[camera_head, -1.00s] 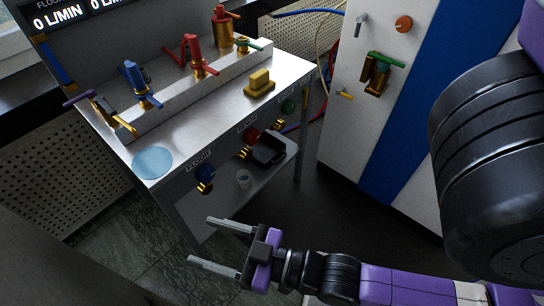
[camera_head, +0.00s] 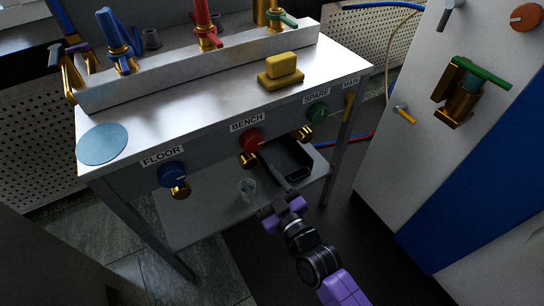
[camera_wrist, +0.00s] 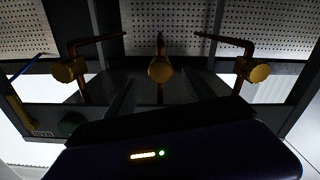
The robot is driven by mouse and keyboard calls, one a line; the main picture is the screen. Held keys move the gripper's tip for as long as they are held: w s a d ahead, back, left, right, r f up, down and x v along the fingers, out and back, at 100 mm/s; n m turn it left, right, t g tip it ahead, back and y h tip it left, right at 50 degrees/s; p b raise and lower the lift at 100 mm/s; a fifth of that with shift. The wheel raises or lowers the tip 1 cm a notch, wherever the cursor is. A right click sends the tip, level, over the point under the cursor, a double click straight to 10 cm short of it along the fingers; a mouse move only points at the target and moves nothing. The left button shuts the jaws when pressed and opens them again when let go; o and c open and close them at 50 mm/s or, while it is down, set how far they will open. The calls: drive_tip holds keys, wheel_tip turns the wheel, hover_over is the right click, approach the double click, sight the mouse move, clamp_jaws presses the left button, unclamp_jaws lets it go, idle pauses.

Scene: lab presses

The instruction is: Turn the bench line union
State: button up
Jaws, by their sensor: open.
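The bench line union is the brass fitting (camera_head: 249,160) below the red knob (camera_head: 251,139) under the BENCH label, at the table's front. In the wrist view the middle brass union (camera_wrist: 160,69), on a copper pipe, shows between my finger tips. My gripper (camera_head: 265,160) reaches up from below to this union, with its jaws open. In the wrist view my gripper (camera_wrist: 163,88) has one finger on each side of the union, with gaps. I cannot tell how deep the union is between the fingers. The head view shows mainly one finger; the other is hard to make out.
Similar brass unions sit at the FLOOR knob (camera_head: 173,176) and the SPARE knob (camera_head: 317,113). A yellow block (camera_head: 281,70) and a blue disc (camera_head: 102,143) lie on the tabletop.

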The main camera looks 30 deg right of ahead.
sight(251, 165)
drive_tip(key=shift+w+d, duration=0.1)
drive_tip(key=shift+w, duration=0.4)
drive_tip(key=w, duration=0.7)
drive_tip(key=shift+b, duration=0.35)
drive_tip(key=shift+s, duration=0.1)
